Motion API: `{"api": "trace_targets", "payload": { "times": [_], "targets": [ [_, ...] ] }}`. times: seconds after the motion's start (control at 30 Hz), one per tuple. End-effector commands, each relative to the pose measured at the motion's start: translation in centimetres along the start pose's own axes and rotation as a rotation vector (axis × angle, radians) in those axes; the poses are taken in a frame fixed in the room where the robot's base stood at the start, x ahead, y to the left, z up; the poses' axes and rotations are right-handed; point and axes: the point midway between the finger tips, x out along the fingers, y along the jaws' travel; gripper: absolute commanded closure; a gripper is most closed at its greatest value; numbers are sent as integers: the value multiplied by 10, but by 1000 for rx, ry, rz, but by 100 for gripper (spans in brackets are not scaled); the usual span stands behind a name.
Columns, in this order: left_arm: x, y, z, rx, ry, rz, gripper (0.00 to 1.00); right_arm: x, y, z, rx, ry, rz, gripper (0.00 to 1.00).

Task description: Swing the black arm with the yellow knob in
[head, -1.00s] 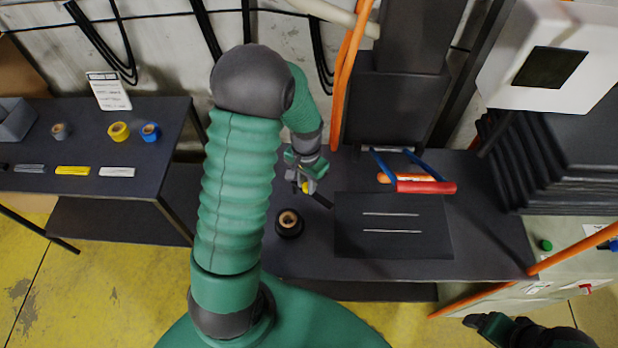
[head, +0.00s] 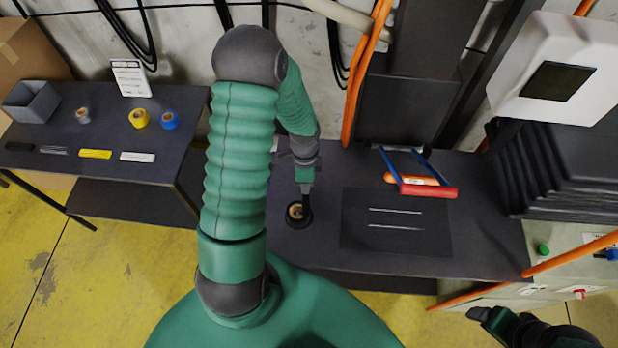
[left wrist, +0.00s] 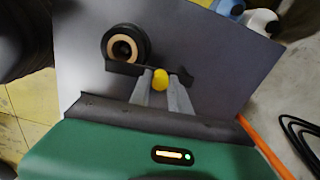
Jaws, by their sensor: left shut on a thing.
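The yellow knob (left wrist: 160,80) sits between the two grey fingers of my left gripper (left wrist: 162,92) in the left wrist view, and the gripper is shut on it. The black arm (left wrist: 124,68) runs crosswise behind the fingertips, beside a black roll (left wrist: 145,42) with a tan core. In the head view my left gripper (head: 304,188) points down at the bench just behind that roll (head: 290,221). The knob and most of the black arm are hidden there. My right gripper (head: 488,320) shows dark at the lower right, its jaws unclear.
On the bench, a dark panel (head: 395,245) with two pale strips lies right of the roll. Behind it is a red bar (head: 430,191) on blue arms. A side table (head: 100,175) at left holds rolls and strips. A white box (head: 535,60) overhangs at right.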

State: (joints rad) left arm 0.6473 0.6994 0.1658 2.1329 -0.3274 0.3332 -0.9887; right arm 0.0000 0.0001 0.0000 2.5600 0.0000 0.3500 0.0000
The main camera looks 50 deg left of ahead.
Motion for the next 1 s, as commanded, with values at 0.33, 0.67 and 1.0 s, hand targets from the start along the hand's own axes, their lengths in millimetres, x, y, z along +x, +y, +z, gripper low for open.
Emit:
{"api": "trace_targets", "payload": {
  "times": [0.33, 0.67, 1.0],
  "targets": [
    [-2, -4, 5, 97, 0, -7, 100, -9, 0, -2, 0, 0, 0, 18],
    [-2, -4, 6, 107, 0, -9, 100, -9, 0, -2, 0, 0, 0, 18],
    [-1, -3, 5, 106, 0, -5, 55, -9, 0, -2, 0, 0, 0, 18]
  ]
}}
